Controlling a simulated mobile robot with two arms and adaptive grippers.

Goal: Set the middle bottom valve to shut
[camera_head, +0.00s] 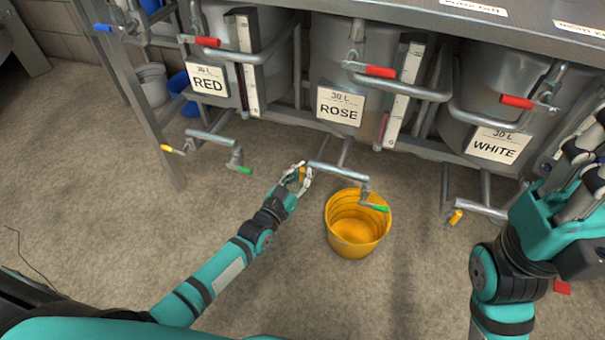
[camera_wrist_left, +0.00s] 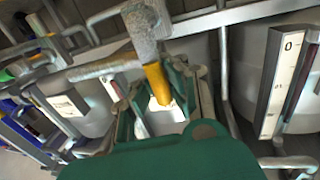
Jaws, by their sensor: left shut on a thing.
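The middle bottom valve is on the pipe (camera_head: 335,172) under the tank labelled ROSE (camera_head: 340,104). Its yellow handle (camera_head: 302,174) is at the pipe's left end, mostly covered by my left gripper (camera_head: 298,178). In the left wrist view the yellow handle (camera_wrist_left: 157,82) hangs from the grey valve body (camera_wrist_left: 146,28), between the fingers of my left gripper (camera_wrist_left: 163,105), which is shut on it. A green handle (camera_head: 375,207) is at the pipe's right end. My right gripper (camera_head: 580,165) is at the right edge, away from this valve; its fingers are partly cut off.
A yellow bucket (camera_head: 358,222) stands on the floor below the green handle. RED (camera_head: 208,80) and WHITE (camera_head: 497,145) tanks flank the middle one, with their own bottom pipes and handles. Red-handled valves (camera_head: 375,71) sit higher up.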

